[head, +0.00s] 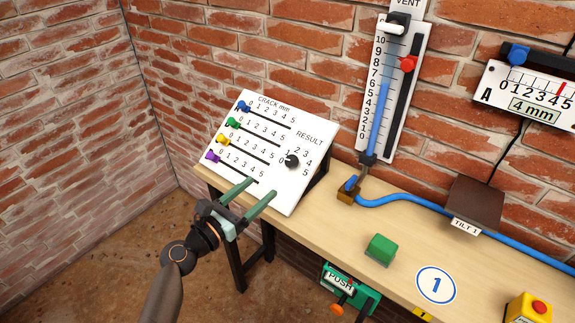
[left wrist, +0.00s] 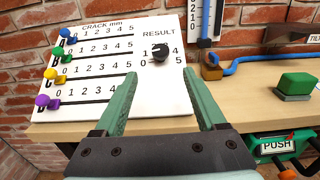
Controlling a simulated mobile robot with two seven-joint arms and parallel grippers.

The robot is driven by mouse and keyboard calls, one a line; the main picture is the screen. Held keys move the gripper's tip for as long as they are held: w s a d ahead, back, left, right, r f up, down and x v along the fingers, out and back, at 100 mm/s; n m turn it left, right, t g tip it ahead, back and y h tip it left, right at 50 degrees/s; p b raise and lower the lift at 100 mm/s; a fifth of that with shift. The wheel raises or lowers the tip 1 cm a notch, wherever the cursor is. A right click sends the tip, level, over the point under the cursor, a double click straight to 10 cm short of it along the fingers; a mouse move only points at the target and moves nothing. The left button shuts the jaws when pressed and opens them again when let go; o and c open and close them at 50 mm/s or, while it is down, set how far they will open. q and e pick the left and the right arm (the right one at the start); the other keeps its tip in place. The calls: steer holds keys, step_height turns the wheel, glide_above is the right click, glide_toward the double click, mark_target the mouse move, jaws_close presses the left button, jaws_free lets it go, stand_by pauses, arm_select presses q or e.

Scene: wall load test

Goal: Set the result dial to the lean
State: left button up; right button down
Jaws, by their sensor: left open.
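The black result dial (head: 292,161) sits on a white sloped panel (head: 285,195) with numbers 0 to 5 around it. It also shows in the left wrist view (left wrist: 159,53); I cannot tell surely where its pointer stands. The panel's blue, green, yellow and purple crack sliders stand at the left ends of their scales. My left gripper (head: 261,187) is open and empty, in front of the panel's lower edge. In the left wrist view its fingers (left wrist: 160,73) are spread below the dial, apart from it. My right gripper is out of view.
A vertical water tube (head: 380,105) with a red marker (head: 408,63) stands behind. Gauge A (head: 535,92) shows 4 mm. A box labelled TILT 1 (head: 475,203), a green block (head: 381,249) and a yellow box with a red button (head: 530,308) are on the bench (head: 335,235). Brick walls close the corner.

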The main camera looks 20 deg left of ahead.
mark_target(289, 164)
arm_select(q)
steer(key=x, duration=1.2)
steer(key=shift+f, duration=0.1)
jaws_close()
